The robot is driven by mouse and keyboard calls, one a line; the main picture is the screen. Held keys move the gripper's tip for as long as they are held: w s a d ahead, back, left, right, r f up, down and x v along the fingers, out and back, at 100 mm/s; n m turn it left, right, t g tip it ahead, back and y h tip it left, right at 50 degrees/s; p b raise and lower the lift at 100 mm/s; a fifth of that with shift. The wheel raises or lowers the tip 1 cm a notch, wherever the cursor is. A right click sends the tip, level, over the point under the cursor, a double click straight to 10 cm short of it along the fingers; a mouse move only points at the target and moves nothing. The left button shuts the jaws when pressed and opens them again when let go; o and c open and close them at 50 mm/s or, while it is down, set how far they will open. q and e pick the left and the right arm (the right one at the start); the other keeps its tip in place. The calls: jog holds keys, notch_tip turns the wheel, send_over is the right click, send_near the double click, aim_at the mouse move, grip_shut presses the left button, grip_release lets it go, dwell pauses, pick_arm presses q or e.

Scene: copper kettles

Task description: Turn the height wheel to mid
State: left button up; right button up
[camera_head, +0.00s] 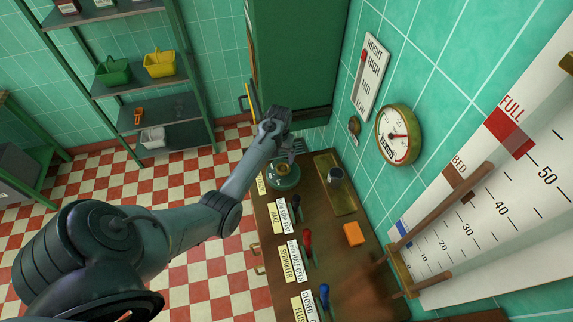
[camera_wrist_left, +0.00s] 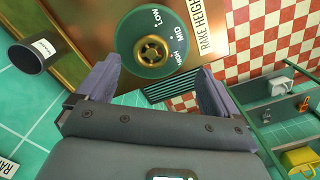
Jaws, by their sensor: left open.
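The height wheel (camera_wrist_left: 151,48) is a small brass handwheel on a round green dial (camera_wrist_left: 128,40) marked LOW, MID and HIGH. In the head view the green dial (camera_head: 284,183) sits at the far end of the brown console, partly hidden by my left gripper (camera_head: 292,152). In the left wrist view my left gripper (camera_wrist_left: 158,64) is open, its two fingers spread to either side of the lower dial. The wheel lies just past the fingertips; I see no contact. The wall height scale (camera_head: 371,78) reads HIGH, MID, LOW, with a red mark near HIGH. My right gripper is not in view.
Levers with red and blue handles (camera_head: 307,240) line the console (camera_head: 335,255). A dark cup (camera_head: 335,176) stands on a brass tray (camera_head: 345,200). A green cabinet (camera_head: 290,60) rises behind the wheel. A round gauge (camera_head: 399,135) hangs on the wall.

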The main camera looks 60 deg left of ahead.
aim_at(283, 168)
pick_arm(q)
jog(key=f, duration=0.3)
jog(key=w+f, duration=0.1)
jog(key=f, duration=0.2)
jog(key=w+f+b, duration=0.1)
jog(key=f, duration=0.2)
jog(key=shift+a, duration=0.25)
jog(key=c, duration=1)
jog(key=shift+c, duration=0.2)
